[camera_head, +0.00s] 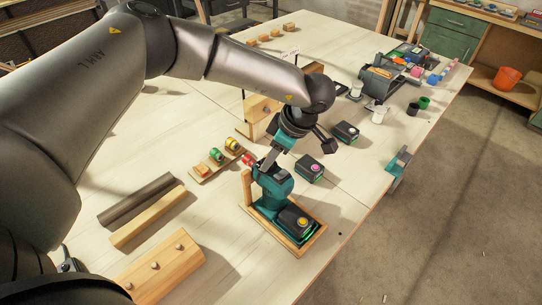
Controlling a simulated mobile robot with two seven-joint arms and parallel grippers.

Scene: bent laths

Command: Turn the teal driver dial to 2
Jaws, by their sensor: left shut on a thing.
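The teal driver (274,184) stands in a shallow wooden tray (309,247) near the table's front right edge. A black and teal battery with a yellow spot (297,221) sits at its base. My left gripper (270,163) reaches down from above and is shut on the upper part of the driver. The gripper and wrist cover the place where they meet, so the dial is hidden there and its number cannot be read. My right gripper is not in view.
Other batteries, one with a pink spot (310,169), stand behind the driver. A rack of coloured tape rolls (216,157) is close on the left. Wooden bars (150,217) and a pegged block (157,267) lie further left. A teal clamp (399,161) is on the right table edge.

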